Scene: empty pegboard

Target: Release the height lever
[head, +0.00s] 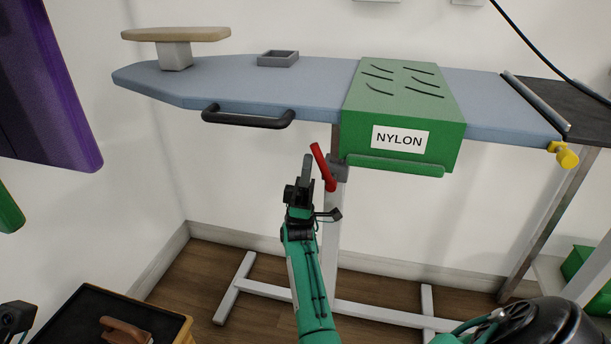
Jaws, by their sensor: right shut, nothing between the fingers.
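The height lever (323,168) is a red bar under the ironing board (230,88). It slants from upper left to lower right beside a grey collar on the board's upright post. My right gripper (306,168) is shut and empty, pointing up, just left of the lever in the picture. A narrow gap shows between the fingertips and the lever's upper part; lower down, I cannot tell whether they touch. The fingers of my left gripper are not visible.
A black handle (248,118) hangs off the board's front edge left of the lever. A green box marked NYLON (405,105) overhangs it on the right. A yellow knob (564,155) sits at the right end. A dark-topped case (85,315) stands at lower left.

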